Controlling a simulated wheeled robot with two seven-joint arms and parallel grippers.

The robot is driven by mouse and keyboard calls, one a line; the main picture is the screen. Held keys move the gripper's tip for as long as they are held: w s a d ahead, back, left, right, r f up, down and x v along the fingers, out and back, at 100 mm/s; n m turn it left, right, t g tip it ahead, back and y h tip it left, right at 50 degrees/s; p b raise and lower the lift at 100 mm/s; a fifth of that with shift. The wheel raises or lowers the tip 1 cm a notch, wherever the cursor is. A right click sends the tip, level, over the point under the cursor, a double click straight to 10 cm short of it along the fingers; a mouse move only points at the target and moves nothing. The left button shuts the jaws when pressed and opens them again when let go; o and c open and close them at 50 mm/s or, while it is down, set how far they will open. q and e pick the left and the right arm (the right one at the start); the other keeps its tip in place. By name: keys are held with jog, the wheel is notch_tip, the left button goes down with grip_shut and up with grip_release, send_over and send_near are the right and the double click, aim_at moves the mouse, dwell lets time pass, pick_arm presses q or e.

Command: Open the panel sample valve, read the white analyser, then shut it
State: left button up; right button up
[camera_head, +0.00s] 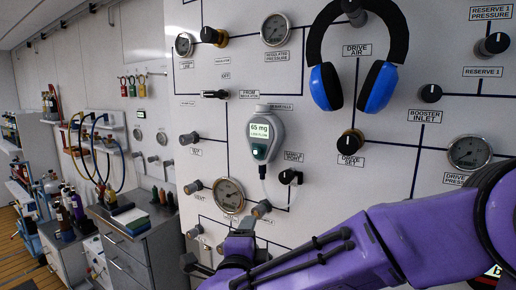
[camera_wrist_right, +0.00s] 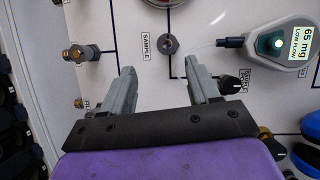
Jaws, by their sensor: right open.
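The white analyser (camera_head: 261,136) hangs on the panel in the head view, its lit screen reading "65 mg" and "LOW FLOW". It also shows at the right of the wrist view (camera_wrist_right: 284,45). A clear tube runs from its lower end towards a grey fitting (camera_head: 262,208), which also shows in the wrist view (camera_wrist_right: 168,44) beside a "SAMPLE" label. A black knob (camera_head: 289,177), probably the sample valve, is up and right of that fitting; it also shows in the wrist view (camera_wrist_right: 230,85). My right gripper (camera_wrist_right: 162,68) is open and empty, its fingers apart in front of the panel. My left gripper is out of view.
Blue-black ear defenders (camera_head: 328,86) hang above right. The drive set knob (camera_head: 350,142), booster inlet knob (camera_head: 430,93) and several gauges crowd the panel. A grey cabinet (camera_head: 139,255) and shelves stand at the left. My purple right arm covers the panel's lower right.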

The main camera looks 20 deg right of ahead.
notch_tip(320, 180, down, 4)
jog(key=a, duration=0.2)
jog(key=m+g+h, duration=0.3)
jog(key=m+h, duration=0.2)
jog(key=m, duration=1.7)
send_near(256, 213)
jog(key=p+x, duration=0.3)
jog(key=x, duration=0.6)
jog(key=shift+d+r, duration=0.1)
jog(key=shift+r, duration=0.1)
jog(key=shift+d, duration=0.2)
jog(key=shift+w+f, duration=0.1)
jog(key=shift+w, duration=0.05)
jog(key=shift+a, duration=0.1)
